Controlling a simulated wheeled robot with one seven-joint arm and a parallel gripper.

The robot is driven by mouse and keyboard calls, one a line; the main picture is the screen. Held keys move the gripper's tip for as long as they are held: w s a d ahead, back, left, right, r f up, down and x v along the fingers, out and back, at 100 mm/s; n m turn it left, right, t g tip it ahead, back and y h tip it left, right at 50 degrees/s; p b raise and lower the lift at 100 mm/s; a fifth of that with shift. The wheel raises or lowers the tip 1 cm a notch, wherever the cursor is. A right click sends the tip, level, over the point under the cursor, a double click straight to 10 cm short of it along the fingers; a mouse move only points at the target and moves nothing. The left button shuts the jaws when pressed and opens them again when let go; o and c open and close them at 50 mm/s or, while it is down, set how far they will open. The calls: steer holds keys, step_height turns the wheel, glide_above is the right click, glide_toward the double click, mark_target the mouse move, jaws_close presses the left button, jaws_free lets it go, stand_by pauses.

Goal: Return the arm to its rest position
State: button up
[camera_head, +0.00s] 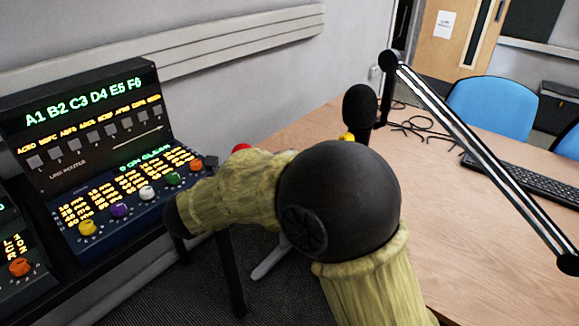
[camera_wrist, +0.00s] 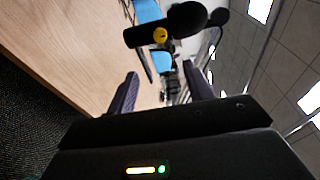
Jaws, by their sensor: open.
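My arm (camera_head: 352,200), yellowish with a large black joint, fills the middle of the head view in front of the desk. It is bent, with one link reaching left toward the lit panel. My gripper (camera_wrist: 160,86) shows in the wrist view with its two dark fingers apart and nothing between them. The fingers point toward the microphone (camera_wrist: 184,22) and the room beyond, apart from the desk surface. In the head view I cannot make out the gripper's fingers; the arm hides part of the scene behind it.
The lit router panel (camera_head: 82,125) stands left, with coloured knobs or plugs below. The wooden desk (camera_head: 455,245) carries a microphone (camera_head: 360,105), tangled dark cables (camera_head: 415,126) and a keyboard (camera_head: 535,178). A boom arm (camera_head: 480,150) slants across the right. Blue chairs (camera_head: 492,105) stand behind.

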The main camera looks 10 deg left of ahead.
steer(key=w+d+f+n+y, duration=0.4)
steer(key=w+d+n+y, duration=0.6)
steer(key=n, duration=0.5)
steer(key=s+d+f+n+g, duration=0.5)
steer(key=s+d+f+g, duration=0.15)
steer(key=s+d, duration=0.35)
steer(key=s+d+f+n+g, duration=0.55)
steer(key=s+d+f, duration=0.3)
steer(key=s, duration=0.35)
step_height(320, 180, up, 24)
steer(key=p, duration=2.3)
steer(key=shift+w+t, duration=0.25)
steer(key=shift+t, duration=0.15)
